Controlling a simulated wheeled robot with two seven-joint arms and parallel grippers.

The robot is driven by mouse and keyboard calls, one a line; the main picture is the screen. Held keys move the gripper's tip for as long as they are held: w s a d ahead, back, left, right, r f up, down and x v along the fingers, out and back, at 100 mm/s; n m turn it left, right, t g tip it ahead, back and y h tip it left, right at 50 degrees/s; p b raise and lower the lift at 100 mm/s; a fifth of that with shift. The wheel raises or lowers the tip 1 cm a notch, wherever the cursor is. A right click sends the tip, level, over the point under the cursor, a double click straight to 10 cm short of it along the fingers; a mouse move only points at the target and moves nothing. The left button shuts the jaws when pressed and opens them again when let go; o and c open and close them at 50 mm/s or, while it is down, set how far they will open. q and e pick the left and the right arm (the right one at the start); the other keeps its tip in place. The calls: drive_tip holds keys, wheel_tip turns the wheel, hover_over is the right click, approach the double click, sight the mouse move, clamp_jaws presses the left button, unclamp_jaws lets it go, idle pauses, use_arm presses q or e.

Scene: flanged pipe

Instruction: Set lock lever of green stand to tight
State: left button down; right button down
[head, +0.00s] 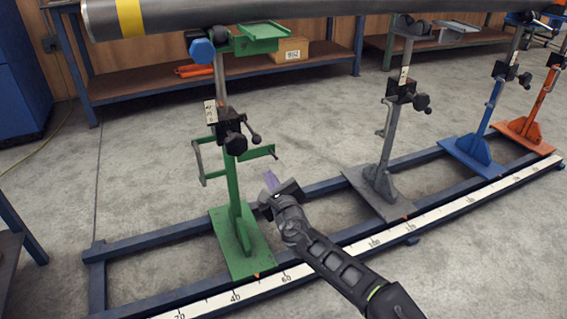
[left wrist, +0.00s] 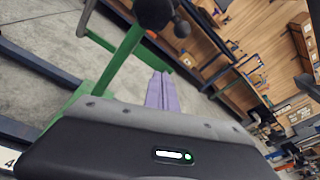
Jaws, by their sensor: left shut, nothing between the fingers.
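The green stand (head: 228,185) is upright on the floor rails, with a black clamp block (head: 228,118) on its post. A dark lever with a ball end (head: 255,137), which looks like the lock lever, sticks out to the right of the block, beside a large black knob (head: 236,144). My left gripper (head: 270,181), with purple fingers, is shut and empty, below and right of the lever and apart from it. In the left wrist view, the shut fingers (left wrist: 161,92) point toward the green post (left wrist: 122,58); a black knob (left wrist: 153,12) and small ball (left wrist: 182,28) show above. My right gripper is out of view.
A green side bracket (head: 257,153) juts from the post just above my left gripper. A grey pipe (head: 300,10) lies overhead. Grey (head: 382,150), blue (head: 488,120) and orange (head: 540,100) stands are on the rails to the right. A scale strip (head: 330,257) runs along the front rail.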

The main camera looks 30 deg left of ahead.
use_arm(q)
drive_tip(key=shift+w+d+r, duration=0.4)
drive_tip(key=shift+d+r, duration=0.35)
drive_tip(key=b+x, duration=0.4)
drive_tip(key=x, duration=0.6)
drive_tip(key=r, duration=0.1)
drive_tip(key=s+r, duration=0.1)
drive_tip(key=r, duration=0.1)
drive_tip(key=shift+s+a+r, duration=0.2)
drive_tip(key=shift+s+r, duration=0.05)
drive_tip(key=shift+s, duration=0.15)
drive_tip(key=shift+r, duration=0.1)
